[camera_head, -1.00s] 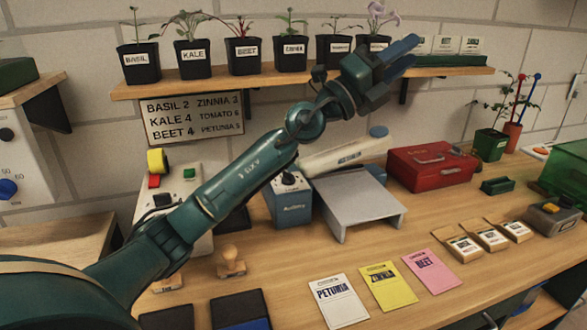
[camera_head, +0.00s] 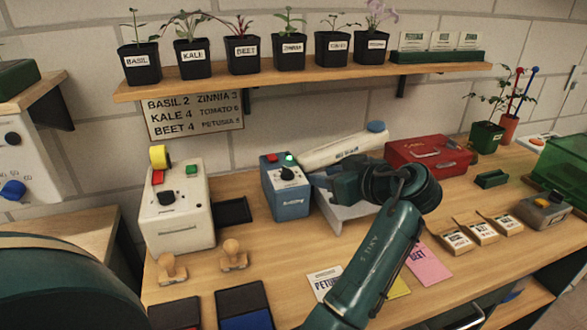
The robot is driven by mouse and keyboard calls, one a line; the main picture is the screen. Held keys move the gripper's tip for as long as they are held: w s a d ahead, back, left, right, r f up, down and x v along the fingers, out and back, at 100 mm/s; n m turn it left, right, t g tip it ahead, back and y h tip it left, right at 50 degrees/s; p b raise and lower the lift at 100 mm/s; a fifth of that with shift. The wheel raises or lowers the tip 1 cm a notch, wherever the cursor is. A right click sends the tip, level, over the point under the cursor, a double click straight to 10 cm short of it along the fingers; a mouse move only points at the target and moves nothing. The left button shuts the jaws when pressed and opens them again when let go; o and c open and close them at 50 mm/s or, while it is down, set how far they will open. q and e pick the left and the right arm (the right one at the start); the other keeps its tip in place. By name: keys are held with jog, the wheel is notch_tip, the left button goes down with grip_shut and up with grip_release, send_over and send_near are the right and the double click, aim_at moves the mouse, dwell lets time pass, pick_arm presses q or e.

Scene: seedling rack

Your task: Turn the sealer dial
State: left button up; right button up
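A blue box (camera_head: 286,196) with a black dial (camera_head: 288,174), a red button and a lit green light stands mid-bench. A long white bar (camera_head: 342,149) with a blue knob at its far end, apparently lettered as a sealer, lies behind and right of it. My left arm comes up from the bottom and bends left at the wrist. My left gripper (camera_head: 338,184) is right of the blue box at about dial height, in front of the grey stand. A gap seems to separate it from the dial. Its fingers are dark and foreshortened, so their opening is unclear. My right gripper is out of view.
A white box (camera_head: 178,213) with its own black knob, buttons and yellow roll stands left. Two wooden stamps (camera_head: 234,256) stand in front. A grey stand (camera_head: 340,212) and seed packets are partly behind my arm. A red case (camera_head: 430,155) is at the right.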

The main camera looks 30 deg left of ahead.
aim_at(290, 171)
pick_arm(q)
jog(key=p+x, duration=0.2)
jog(key=x, duration=1)
jog(key=shift+w+a, duration=0.1)
jog(key=shift+a, duration=0.1)
jog(key=shift+r, duration=0.1)
jog(key=shift+c, duration=0.3)
grip_shut()
